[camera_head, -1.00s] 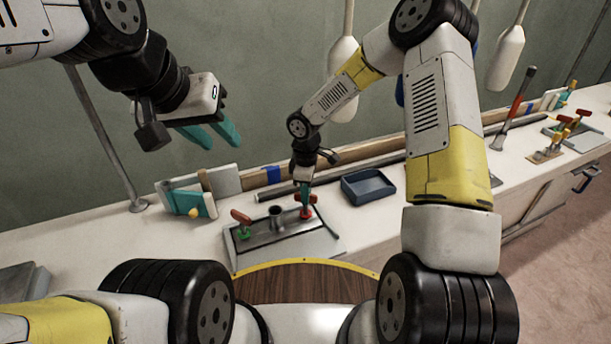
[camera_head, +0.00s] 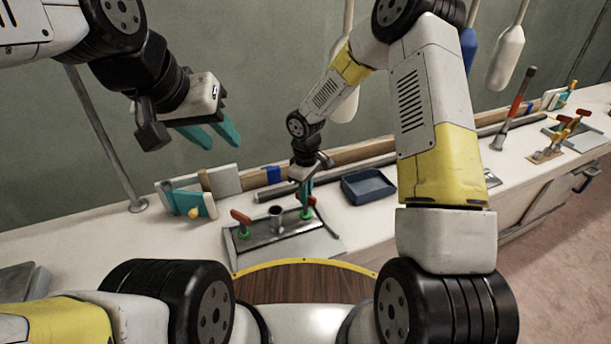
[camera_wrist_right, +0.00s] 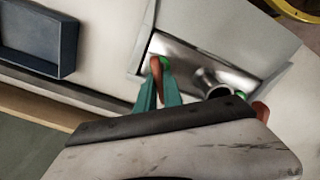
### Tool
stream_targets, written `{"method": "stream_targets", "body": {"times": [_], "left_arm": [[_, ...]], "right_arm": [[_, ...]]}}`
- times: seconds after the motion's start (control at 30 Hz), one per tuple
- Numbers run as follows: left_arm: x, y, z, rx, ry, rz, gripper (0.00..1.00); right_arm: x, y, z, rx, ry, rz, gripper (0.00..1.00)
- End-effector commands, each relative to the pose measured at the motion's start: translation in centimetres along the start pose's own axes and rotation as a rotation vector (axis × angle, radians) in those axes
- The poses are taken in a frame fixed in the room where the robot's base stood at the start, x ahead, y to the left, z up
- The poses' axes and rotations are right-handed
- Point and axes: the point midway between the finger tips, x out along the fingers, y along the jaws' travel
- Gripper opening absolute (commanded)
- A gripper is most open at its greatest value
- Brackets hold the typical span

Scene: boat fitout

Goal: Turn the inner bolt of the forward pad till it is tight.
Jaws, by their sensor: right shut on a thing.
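The near metal pad (camera_head: 262,247) lies on the bench, with a short upright tube (camera_head: 275,212) between two bolts with red handles. The right-hand bolt (camera_head: 306,214) shows green at its base. My right gripper (camera_head: 305,197) points down at it, its teal fingers shut on the red handle (camera_wrist_right: 156,72). In the right wrist view the handle sits between the fingertips, with green (camera_wrist_right: 165,63) beside it. The left-hand bolt (camera_head: 243,226) also shows a green base and stands free. My left gripper (camera_head: 222,139) is open and empty above the bench.
A blue tray (camera_head: 368,186) stands just right of the right gripper. Teal and white blocks (camera_head: 190,202) stand at the left. A long bar and a wooden rail run behind. Another pad with red-handled bolts (camera_head: 565,130) lies at the far right.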

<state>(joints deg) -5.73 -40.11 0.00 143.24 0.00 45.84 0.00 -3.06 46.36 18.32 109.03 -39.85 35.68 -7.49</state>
Motion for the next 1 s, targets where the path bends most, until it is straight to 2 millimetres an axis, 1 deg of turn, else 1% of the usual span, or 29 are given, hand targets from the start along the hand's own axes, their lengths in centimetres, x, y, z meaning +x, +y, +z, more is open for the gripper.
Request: {"method": "stream_targets", "body": {"times": [0.03,0.13,0.17,0.23,0.27,0.53,0.63,0.73,0.9,1.0], "left_arm": [[0.0,0.0,0.0,0.0,0.0,0.0,0.36],[0.0,0.0,0.0,0.0,0.0,0.0,0.36],[0.0,0.0,0.0,0.0,0.0,0.0,0.36],[0.0,0.0,0.0,0.0,0.0,0.0,0.36],[0.0,0.0,0.0,0.0,0.0,0.0,0.36],[0.0,0.0,0.0,0.0,0.0,0.0,0.36],[0.0,0.0,0.0,0.0,0.0,0.0,0.36],[0.0,0.0,0.0,0.0,0.0,0.0,0.36],[0.0,0.0,0.0,0.0,0.0,0.0,0.36],[0.0,0.0,0.0,0.0,0.0,0.0,0.36]], "right_arm": [[-0.3,0.2,-0.2,0.0,0.007,0.006,0.0],[-0.3,0.2,-0.3,0.0,0.007,0.006,0.0],[-0.3,0.2,-0.3,-0.001,0.007,0.006,0.17],[-0.3,0.2,-0.2,-0.001,0.006,0.005,0.3],[-0.2,0.2,-0.2,-0.001,0.006,0.005,0.33],[-0.1,0.1,-0.1,-0.001,0.002,0.002,0.33],[-0.6,0.1,-0.1,-0.001,0.003,0.003,0.33],[-1.9,0.1,-0.1,0.0,0.004,0.004,0.33],[-5.0,0.2,-0.1,0.0,0.005,0.005,0.33],[-6.5,0.2,-0.1,0.0,0.005,0.005,0.33]]}}
